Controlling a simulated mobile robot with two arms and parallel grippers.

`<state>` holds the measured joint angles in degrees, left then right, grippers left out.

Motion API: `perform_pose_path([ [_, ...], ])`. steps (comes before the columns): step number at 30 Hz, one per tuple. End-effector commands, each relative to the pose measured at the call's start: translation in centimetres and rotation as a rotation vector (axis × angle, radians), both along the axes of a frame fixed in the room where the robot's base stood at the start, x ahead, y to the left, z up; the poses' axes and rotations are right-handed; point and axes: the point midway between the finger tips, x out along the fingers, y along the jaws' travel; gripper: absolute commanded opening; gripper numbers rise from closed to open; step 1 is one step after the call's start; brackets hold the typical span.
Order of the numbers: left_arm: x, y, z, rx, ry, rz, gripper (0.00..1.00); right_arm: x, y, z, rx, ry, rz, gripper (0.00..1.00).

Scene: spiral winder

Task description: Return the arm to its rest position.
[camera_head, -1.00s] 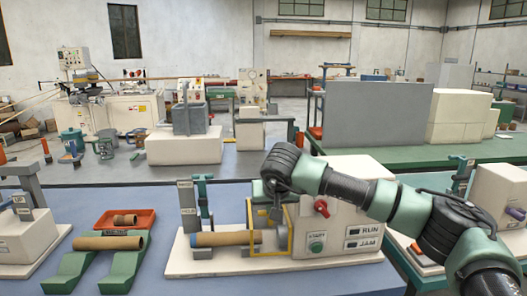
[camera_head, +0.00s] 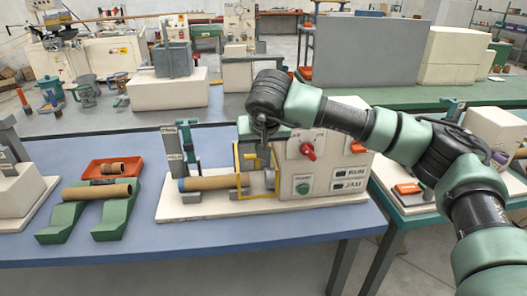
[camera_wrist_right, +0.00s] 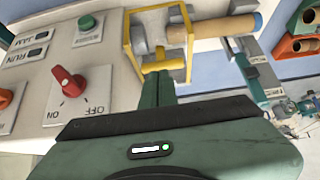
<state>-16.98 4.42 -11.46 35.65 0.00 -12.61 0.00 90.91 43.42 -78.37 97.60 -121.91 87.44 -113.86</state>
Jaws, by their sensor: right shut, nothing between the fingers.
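My right arm comes in from the right in the head view, its wrist (camera_head: 270,95) above the winder (camera_head: 325,175). The right gripper (camera_wrist_right: 158,82) is shut and empty in the wrist view. Its fingertips are close to the yellow guard's handle (camera_wrist_right: 163,66); I cannot tell whether they touch. In the head view the fingers are mostly hidden by the wrist. The yellow guard frame (camera_head: 238,165) stands around the end of a brown tube (camera_head: 220,183) lying on the winder. My left gripper is not in view.
The winder has a red knob (camera_head: 307,152) and a green button (camera_head: 303,188). To its left are a green cradle (camera_head: 110,222) with a brown tube and a red tray (camera_head: 133,163) with a short tube. The blue table's front strip (camera_head: 200,245) is clear.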

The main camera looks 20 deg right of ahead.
Motion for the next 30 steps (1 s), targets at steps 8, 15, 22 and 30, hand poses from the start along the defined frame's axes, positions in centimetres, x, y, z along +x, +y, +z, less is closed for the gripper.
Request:
perform_pose_path([
  [8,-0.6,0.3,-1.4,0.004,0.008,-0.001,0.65,-4.5,1.3,0.4,0.001,-0.006,0.003,0.0],
  [15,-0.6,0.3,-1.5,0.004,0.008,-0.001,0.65,-5.5,1.5,0.6,0.004,-0.006,0.001,0.0],
  [22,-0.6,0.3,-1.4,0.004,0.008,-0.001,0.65,-7.0,7.9,-2.8,0.216,0.062,0.085,0.0],
  [30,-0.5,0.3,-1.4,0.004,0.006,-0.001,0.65,-16.5,25.5,-5.2,0.971,0.399,0.163,0.0],
])
